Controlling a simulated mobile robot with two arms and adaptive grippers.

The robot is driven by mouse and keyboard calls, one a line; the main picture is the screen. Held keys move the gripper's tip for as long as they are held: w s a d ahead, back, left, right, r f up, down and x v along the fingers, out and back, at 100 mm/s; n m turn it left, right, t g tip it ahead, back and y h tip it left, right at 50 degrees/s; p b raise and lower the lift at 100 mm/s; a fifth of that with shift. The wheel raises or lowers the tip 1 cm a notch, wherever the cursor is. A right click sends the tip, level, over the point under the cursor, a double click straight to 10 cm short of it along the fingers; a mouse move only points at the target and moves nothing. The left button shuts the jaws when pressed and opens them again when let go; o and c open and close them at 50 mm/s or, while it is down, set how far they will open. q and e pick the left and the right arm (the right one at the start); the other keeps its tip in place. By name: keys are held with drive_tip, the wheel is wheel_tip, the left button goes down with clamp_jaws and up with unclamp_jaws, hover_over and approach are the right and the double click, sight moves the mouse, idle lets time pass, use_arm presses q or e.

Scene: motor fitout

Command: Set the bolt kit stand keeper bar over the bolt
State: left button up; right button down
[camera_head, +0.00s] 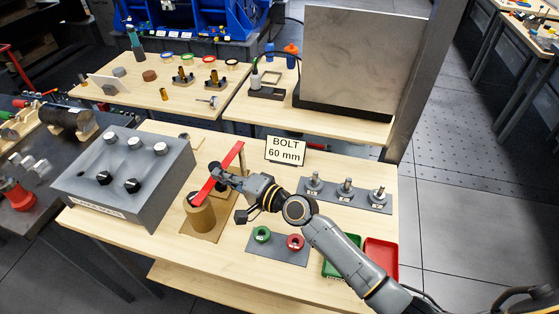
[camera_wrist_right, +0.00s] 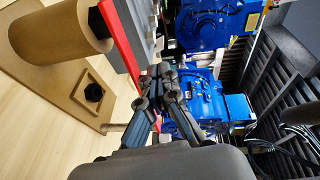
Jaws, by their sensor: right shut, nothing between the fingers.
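The red keeper bar (camera_head: 226,167) slants from the tall post (camera_head: 241,163) at the back of the stand down to the tan cylinder (camera_head: 200,219) at the front. A black bolt head (camera_head: 193,198) shows at the cylinder's top, beside the bar's near end; in the right wrist view the bolt head (camera_wrist_right: 98,22) meets the red bar (camera_wrist_right: 120,42) edge. I cannot tell how far the bar covers it. My right gripper (camera_head: 217,173) is shut and empty, close beside the bar's middle; its fingers show in the right wrist view (camera_wrist_right: 160,72). My left gripper is not in view.
A grey block with several bolts (camera_head: 125,170) stands left of the stand. The "BOLT 60 mm" sign (camera_head: 286,150) is behind. A grey plate with studs (camera_head: 346,194), a ring plate (camera_head: 279,246), and green (camera_head: 341,262) and red (camera_head: 381,260) trays lie right.

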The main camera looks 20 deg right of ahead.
drive_tip(key=shift+w+a, duration=0.25)
drive_tip(key=shift+a, duration=0.2)
drive_tip(key=shift+w+a, duration=0.2)
drive_tip(key=shift+a, duration=0.25)
